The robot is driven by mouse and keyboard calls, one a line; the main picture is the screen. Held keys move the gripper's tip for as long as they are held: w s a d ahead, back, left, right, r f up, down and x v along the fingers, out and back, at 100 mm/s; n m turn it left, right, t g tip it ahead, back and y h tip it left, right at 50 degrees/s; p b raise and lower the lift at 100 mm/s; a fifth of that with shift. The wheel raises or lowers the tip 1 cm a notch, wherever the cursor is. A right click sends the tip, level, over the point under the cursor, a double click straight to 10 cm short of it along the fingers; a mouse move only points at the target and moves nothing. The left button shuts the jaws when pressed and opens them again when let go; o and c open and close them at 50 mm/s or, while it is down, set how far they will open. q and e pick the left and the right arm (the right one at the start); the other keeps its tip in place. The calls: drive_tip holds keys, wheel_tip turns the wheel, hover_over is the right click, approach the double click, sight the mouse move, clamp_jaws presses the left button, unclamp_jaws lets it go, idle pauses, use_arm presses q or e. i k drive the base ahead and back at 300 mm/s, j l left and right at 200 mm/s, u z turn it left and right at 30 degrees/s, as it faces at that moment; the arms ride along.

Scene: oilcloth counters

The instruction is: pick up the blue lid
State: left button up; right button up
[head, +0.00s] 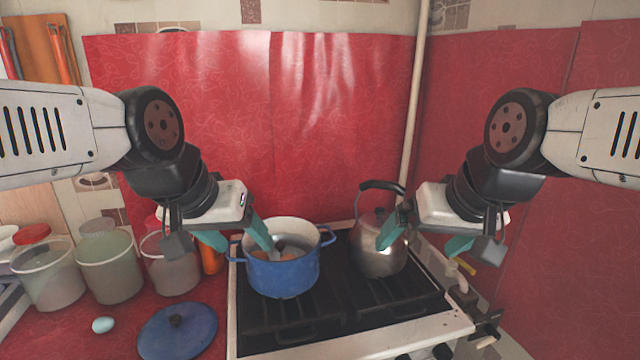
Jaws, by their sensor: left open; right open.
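The blue lid (190,339) with a dark knob lies flat on the red counter at the lower left, left of the stove. My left gripper (241,242) is open and empty, above and to the right of the lid, with one teal finger in front of the blue pot's rim. My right gripper (424,243) is open, with one teal finger in front of the kettle. I cannot tell whether either finger touches what is behind it.
The blue pot (284,278) stands uncovered on the stove (385,332), with something orange inside. The metal kettle (378,261) stands to its right. Several containers (110,275) line the counter behind the lid. A pale blue egg-shaped object (103,325) lies left of the lid.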

sight(181, 331)
drive_tip(key=u, duration=1.35)
